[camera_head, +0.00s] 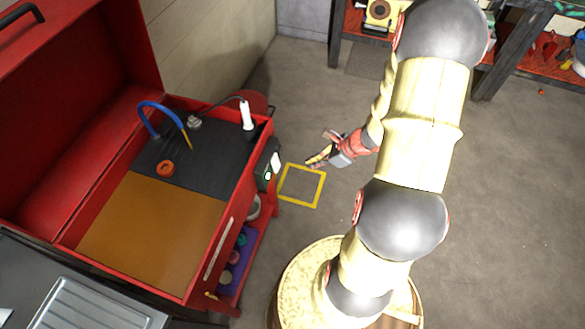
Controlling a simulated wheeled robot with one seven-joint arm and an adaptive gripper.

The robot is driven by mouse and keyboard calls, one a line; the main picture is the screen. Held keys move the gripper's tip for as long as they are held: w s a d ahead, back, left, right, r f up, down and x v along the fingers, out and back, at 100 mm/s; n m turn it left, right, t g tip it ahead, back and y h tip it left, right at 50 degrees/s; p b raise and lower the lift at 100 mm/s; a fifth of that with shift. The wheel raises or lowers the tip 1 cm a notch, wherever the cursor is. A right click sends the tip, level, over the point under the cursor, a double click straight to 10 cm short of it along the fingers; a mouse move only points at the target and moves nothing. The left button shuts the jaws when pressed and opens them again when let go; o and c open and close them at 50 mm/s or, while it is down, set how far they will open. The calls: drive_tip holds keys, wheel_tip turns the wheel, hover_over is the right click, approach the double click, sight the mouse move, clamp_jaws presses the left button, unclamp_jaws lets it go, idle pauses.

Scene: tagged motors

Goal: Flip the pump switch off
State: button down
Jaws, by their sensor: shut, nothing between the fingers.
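A dark switch box (265,171) is mounted on the right outer side of the red cart. It has a white part at its upper right and a small lit green spot. I take it to be the pump switch; its exact lever position is too small to tell. My gripper (311,162) is shut and empty, to the right of the box, with its fingertips pointing left toward it. A gap shows between the fingertips and the box.
The open red cart (252,158) holds a blue hose (152,106), an orange ring (166,169) and a white cylinder (247,115). A yellow square (318,205) marks the floor below my gripper. Shelves (487,75) stand at the back right. Open floor lies right of my arm.

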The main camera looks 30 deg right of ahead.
sight(276, 163)
drive_tip(key=w+a+r+b+x, duration=0.1)
drive_tip(key=b+x, duration=0.4)
drive_tip(key=x, duration=0.7)
drive_tip(key=shift+w+a, duration=0.35)
drive_tip(key=shift+w, duration=0.25)
drive_tip(key=shift+r, duration=0.1)
drive_tip(key=shift+w+a+f+b, duration=0.25)
drive_tip(key=shift+w+f+b, duration=0.1)
drive_tip(key=shift+f+b, duration=0.1)
drive_tip(key=shift+r, duration=0.15)
